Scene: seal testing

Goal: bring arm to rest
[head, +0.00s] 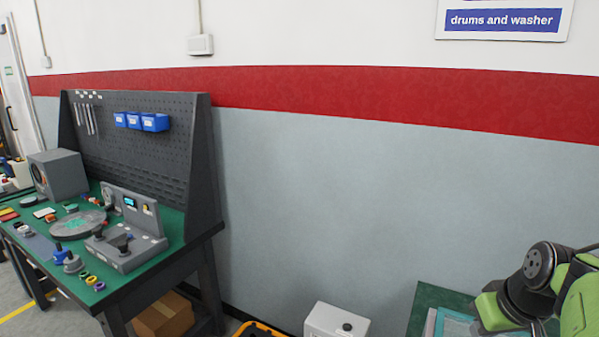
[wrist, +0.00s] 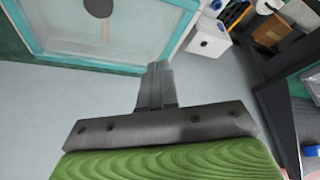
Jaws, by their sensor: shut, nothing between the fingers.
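My arm, green and black, shows at the lower right of the head view, bent over the edge of a small green-topped table (head: 428,298); the fingers are hidden there. In the wrist view my gripper (wrist: 154,72) has its two grey fingers pressed together, with nothing between them. Its green body fills the bottom of that view. A teal-framed pane (wrist: 115,40) lies beyond the fingers at the upper left of the wrist view, apart from them.
A workbench (head: 150,262) with a pegboard (head: 140,140), blue bins and small test parts stands at the left. A white box (head: 335,322) stands between it and the small table. A cardboard box (head: 163,315) sits under the workbench. The wall above the white box is bare.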

